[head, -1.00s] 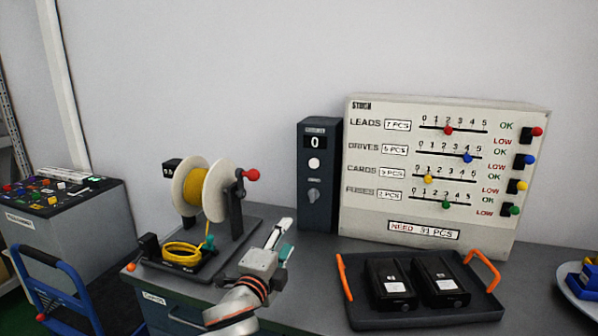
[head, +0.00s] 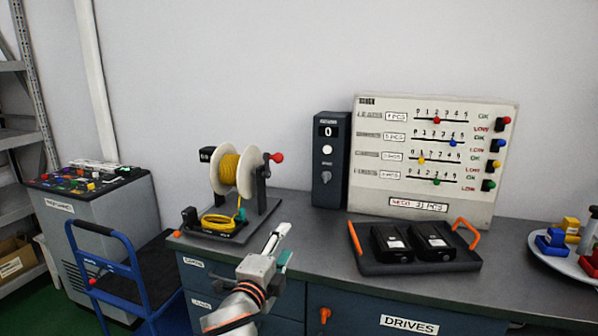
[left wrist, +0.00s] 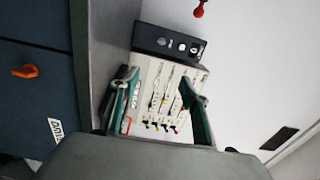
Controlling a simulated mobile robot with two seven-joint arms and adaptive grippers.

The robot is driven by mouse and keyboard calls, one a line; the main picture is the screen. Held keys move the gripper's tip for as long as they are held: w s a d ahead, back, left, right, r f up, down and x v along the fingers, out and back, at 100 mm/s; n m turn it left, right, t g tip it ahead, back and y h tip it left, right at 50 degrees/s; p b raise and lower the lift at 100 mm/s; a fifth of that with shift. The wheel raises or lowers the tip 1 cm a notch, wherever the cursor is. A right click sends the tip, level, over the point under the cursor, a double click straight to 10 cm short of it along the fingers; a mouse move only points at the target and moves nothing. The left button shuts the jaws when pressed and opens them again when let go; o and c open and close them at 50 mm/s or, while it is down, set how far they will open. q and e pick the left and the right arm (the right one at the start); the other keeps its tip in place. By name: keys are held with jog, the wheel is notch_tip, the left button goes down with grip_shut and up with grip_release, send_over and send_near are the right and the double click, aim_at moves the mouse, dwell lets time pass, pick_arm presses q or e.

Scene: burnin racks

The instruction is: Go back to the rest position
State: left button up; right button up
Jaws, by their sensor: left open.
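My left gripper (head: 275,245) is in front of the workbench's front edge in the head view, empty. In the left wrist view its two green-lined fingers (left wrist: 160,105) stand apart, with the slider board (left wrist: 158,98) seen between them in the distance. They touch nothing. My right gripper is in neither view.
A grey workbench (head: 330,250) carries a yellow wire reel (head: 232,172), a dark counter box (head: 328,165), the slider board (head: 400,207) and a tray (head: 380,267) with two black drives. A plate (head: 565,258) is at right. A blue cart (head: 125,270) stands left, beside a grey cabinet (head: 75,225).

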pick_arm(q)
jog(key=s+a+f+n+g, duration=0.1)
jog(key=s+a+f+n, duration=0.15)
jog(key=s+f, duration=0.4)
jog(key=s+a+f+n+g+y, duration=0.1)
jog(key=s+a+f+n, duration=0.2)
jog(key=f, duration=0.7)
jog(key=s+a+f+n+g, duration=0.2)
jog(key=s+f+n, duration=0.25)
jog(key=f, duration=0.35)
jog(key=s+a+f+n+g+y, duration=0.1)
jog(key=s+a+f+n, duration=0.2)
jog(key=s+f, duration=0.3)
jog(key=s+a+f+n+g, duration=0.1)
jog(key=s+a+f+n, duration=0.2)
jog(key=s, duration=1.1)
notch_tip(320, 180, down, 4)
jog(key=a, duration=0.2)
jog(key=shift+a+n+y, duration=0.3)
jog(key=shift+a+y, duration=0.05)
jog(key=shift+y, duration=0.05)
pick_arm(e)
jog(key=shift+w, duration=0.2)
pick_arm(q)
jog(key=shift+f, duration=0.1)
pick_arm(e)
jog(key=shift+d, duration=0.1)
